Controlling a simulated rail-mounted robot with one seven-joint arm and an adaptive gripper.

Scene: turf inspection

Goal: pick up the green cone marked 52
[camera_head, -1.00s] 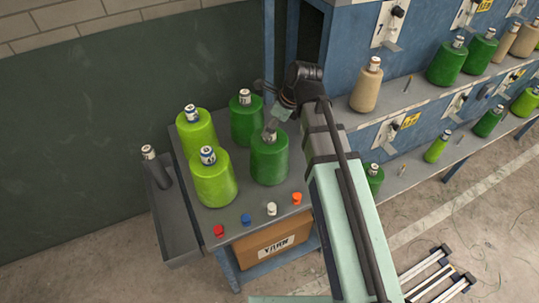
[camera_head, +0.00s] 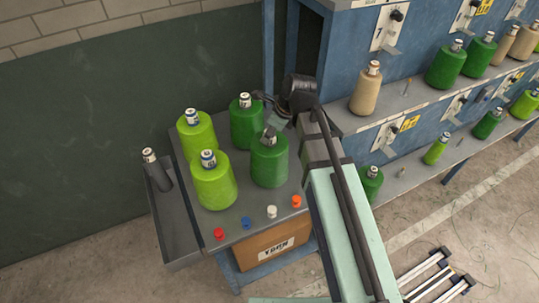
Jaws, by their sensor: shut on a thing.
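Two dark green yarn cones stand on the grey table (camera_head: 237,222): one at the back (camera_head: 246,125) and one in front of it, to the right (camera_head: 269,162). My gripper (camera_head: 270,135) is shut on the top of the front dark green cone. The gripper covers that cone's tip and label. The cone is upright; I cannot tell whether its base touches the table. Two lime green cones, a back one (camera_head: 197,135) and a front one (camera_head: 213,182), stand to the left. The number 52 is not readable on any cone.
A grey tray (camera_head: 180,245) holds a dark tube (camera_head: 158,172) at left. A blue rack (camera_head: 352,60) with more cones stands at right.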

